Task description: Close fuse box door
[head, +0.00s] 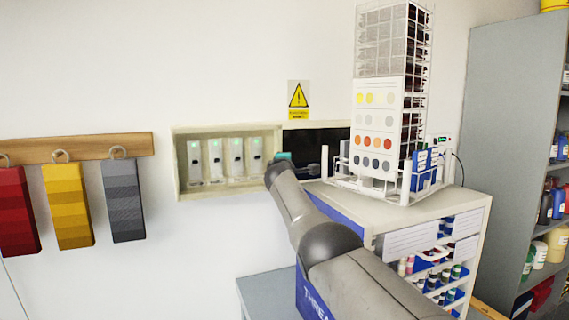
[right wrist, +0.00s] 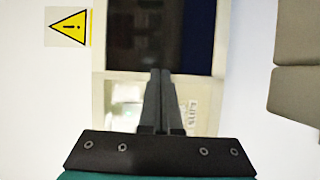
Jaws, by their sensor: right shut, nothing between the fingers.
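The fuse box (head: 178,165) is a cream frame on the white wall in the head view. Several white fuse units (head: 237,157) with green lights show uncovered in its left part. A dark, glossy panel (head: 315,137), apparently the door, is to the right of them; it also shows in the right wrist view (right wrist: 140,35), with a pale rim. My right gripper (right wrist: 160,73) is shut and empty, its fingertips over the panel's near edge in that view; I cannot tell if they touch. My left gripper is not in view.
A yellow warning sign (head: 298,98) is above the box. A wire swatch rack (head: 378,110) stands on a white cabinet (head: 440,205) to the right, close to my right arm. Red, yellow and grey swatches (head: 123,200) hang at left. The wall between them and the box is clear.

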